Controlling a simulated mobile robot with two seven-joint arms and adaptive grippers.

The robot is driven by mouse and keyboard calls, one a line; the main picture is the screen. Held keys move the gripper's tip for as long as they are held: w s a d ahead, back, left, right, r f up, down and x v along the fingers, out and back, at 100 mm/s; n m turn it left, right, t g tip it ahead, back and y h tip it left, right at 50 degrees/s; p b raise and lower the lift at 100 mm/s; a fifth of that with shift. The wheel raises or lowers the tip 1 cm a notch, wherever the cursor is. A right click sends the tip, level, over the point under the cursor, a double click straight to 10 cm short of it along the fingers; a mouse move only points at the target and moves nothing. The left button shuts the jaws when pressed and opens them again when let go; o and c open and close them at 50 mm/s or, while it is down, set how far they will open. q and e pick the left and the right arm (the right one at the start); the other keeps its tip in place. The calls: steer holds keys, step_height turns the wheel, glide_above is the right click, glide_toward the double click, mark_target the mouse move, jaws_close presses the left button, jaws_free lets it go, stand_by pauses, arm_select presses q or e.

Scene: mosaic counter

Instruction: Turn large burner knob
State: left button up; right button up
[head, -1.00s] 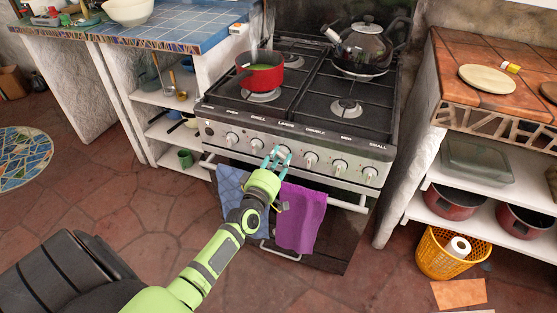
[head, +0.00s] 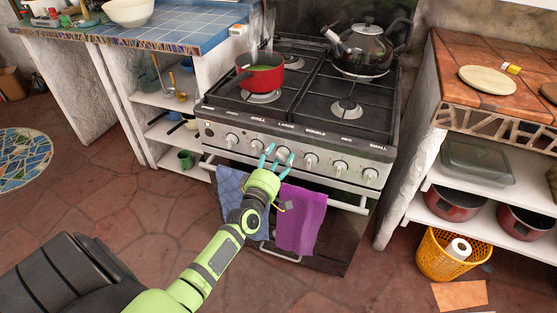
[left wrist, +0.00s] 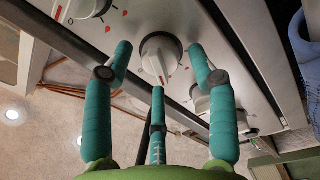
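The large burner knob (head: 282,155) is the round knob under the "LARGE" label on the stove's front panel. In the left wrist view a white knob (left wrist: 160,54) faces me, centred between the fingers. My left gripper (head: 279,150) is in front of it, with teal fingers spread. In the left wrist view, the fingers (left wrist: 160,48) are open, one on each side of the knob and a third below it. Gaps show beside the knob; contact is not visible. My right gripper is not in view.
Neighbouring knobs (head: 311,160) sit close on both sides. A rail with a blue towel (head: 229,185) and a purple towel (head: 301,220) runs below the panel. A red pot (head: 260,73) and a kettle (head: 366,48) stand on the stove.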

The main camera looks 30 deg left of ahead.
arm_select(q)
steer(key=shift+d+f, duration=0.1)
steer(key=shift+f, duration=0.05)
steer(key=shift+s+d+f, duration=0.1)
steer(key=shift+s+f, duration=0.05)
steer(key=shift+s, duration=0.2)
steer(key=v, duration=1.1)
steer(key=shift+s, duration=0.2)
jaws_close()
stand_by(0.6)
